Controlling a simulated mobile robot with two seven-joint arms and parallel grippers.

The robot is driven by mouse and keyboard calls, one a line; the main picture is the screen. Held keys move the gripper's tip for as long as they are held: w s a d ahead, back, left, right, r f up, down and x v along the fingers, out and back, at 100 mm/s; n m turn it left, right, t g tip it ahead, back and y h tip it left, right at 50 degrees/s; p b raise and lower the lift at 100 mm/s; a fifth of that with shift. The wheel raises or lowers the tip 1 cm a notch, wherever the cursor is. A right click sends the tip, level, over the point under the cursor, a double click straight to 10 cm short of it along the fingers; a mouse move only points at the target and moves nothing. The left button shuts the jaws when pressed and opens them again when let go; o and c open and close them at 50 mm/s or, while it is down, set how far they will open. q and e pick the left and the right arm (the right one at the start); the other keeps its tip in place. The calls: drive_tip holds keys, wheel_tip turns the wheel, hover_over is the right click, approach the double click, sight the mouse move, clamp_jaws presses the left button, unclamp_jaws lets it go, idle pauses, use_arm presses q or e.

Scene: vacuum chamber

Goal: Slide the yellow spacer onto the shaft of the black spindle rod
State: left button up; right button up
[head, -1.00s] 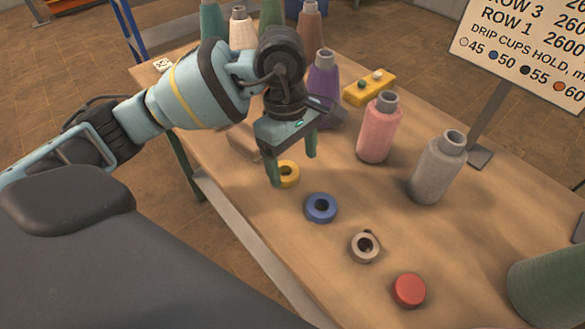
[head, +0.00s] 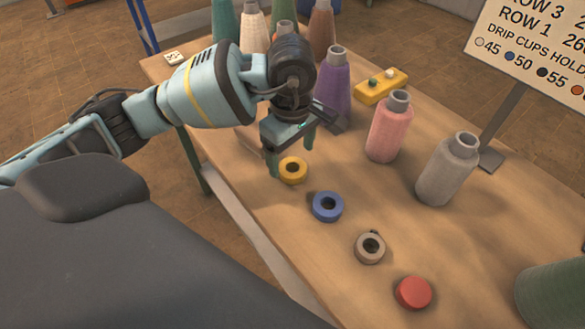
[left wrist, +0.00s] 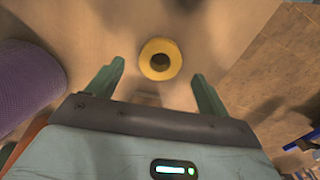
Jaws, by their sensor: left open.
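The yellow spacer (head: 293,170) is a thick ring lying flat on the wooden table, its hole facing up. My left gripper (head: 291,162) is open and empty beside and above it. In the left wrist view the spacer (left wrist: 160,59) shows just beyond the open fingertips (left wrist: 158,71), roughly centred between them, with no finger visibly touching it. I cannot make out the black spindle rod in any view. My right gripper is out of view.
A blue ring (head: 327,207), a grey-beige ring (head: 370,247) and a red disc (head: 414,293) lie along the near table edge. Purple (head: 334,85), pink (head: 389,128) and grey (head: 447,170) bottle-like cones stand behind. A yellow block (head: 381,86) lies farther back.

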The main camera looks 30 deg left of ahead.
sight(292, 162)
use_arm(q)
drive_tip(key=shift+f, duration=1.6)
drive_tip(key=c, duration=1.1)
drive_tip(key=shift+o, duration=0.2)
drive_tip(key=shift+r, duration=0.1)
drive_tip(key=shift+r, duration=0.5)
wheel_tip(292, 162, up, 2)
drive_tip(key=shift+w+r, duration=0.1)
drive_tip(key=shift+r, duration=0.05)
drive_tip(key=s+a, duration=0.2)
drive_tip(key=s, duration=0.6)
drive_tip(key=s+a+r+b, duration=0.1)
drive_tip(key=s, duration=0.6)
drive_tip(key=shift+s+a+r+b, duration=0.3)
drive_tip(key=shift+s+a, duration=0.05)
drive_tip(key=shift+s, duration=0.05)
